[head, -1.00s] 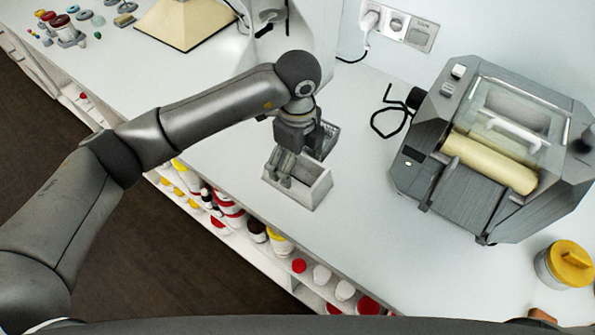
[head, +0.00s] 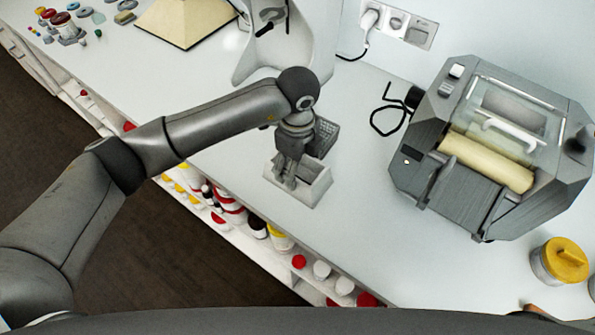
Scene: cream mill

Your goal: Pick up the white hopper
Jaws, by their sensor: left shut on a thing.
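The white hopper (head: 311,189) is an open, box-shaped piece with pale walls, on or just above the white counter in the middle of the head view. My left gripper (head: 284,182) comes down over its left end and is shut on its wall. The fingers hide part of that end. I cannot tell whether the hopper's base touches the counter. My right gripper is not in view.
A grey basket (head: 325,135) is just behind the hopper. A grey roller mill (head: 490,150) with a cream roller stands at right, with a yellow-lidded jar (head: 562,261) near it. Shelves with several jars (head: 280,240) lie below the counter's front edge. Counter between hopper and mill is clear.

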